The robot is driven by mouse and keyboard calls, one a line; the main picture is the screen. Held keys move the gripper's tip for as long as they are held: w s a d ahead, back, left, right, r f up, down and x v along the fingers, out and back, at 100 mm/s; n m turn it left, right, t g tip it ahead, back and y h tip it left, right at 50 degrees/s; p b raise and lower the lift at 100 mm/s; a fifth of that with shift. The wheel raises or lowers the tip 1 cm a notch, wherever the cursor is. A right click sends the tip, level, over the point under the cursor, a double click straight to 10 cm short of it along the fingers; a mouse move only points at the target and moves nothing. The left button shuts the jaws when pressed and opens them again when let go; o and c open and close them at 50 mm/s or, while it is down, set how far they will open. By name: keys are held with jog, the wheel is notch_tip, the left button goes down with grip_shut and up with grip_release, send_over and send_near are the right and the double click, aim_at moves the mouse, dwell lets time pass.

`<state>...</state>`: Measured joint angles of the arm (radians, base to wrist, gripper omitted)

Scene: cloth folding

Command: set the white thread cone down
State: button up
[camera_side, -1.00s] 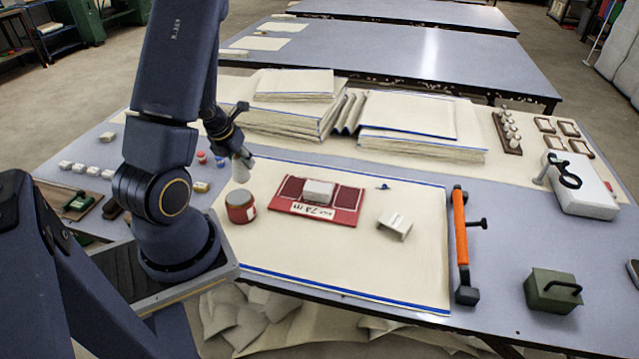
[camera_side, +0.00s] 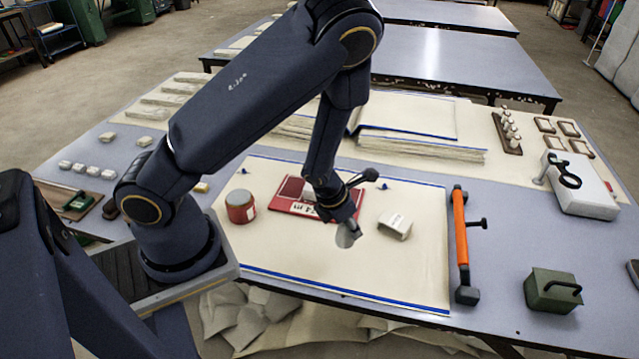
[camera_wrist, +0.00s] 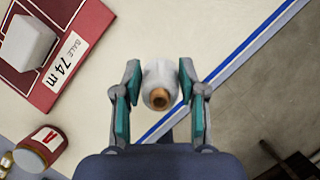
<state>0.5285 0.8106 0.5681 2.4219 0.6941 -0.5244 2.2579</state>
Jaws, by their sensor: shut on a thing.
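The white thread cone (camera_wrist: 160,78) is between the two fingers of my gripper (camera_wrist: 160,100) in the wrist view, with its brown core end toward the camera. In the side view my gripper (camera_side: 347,225) is shut on the cone (camera_side: 347,236), low over the cream cloth (camera_side: 400,270). The cone looks tilted there and its upper part is hidden by the fingers. I cannot tell whether it touches the cloth. The red board marked 74 m (camera_side: 290,207) lies just left of my gripper and is partly hidden by my arm.
A red tin (camera_side: 240,207) stands left of the board, and a white block (camera_side: 395,225) lies right of my gripper. An orange-handled bar (camera_side: 460,235) lies along the cloth's right edge. The cloth's front part is clear up to its blue border.

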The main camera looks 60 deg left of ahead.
aim_at(347, 243)
notch_tip(347, 243, down, 7)
jog(key=shift+r, duration=0.15)
dwell(0.4)
jog(key=o, duration=1.2)
jog(key=shift+o, duration=0.2)
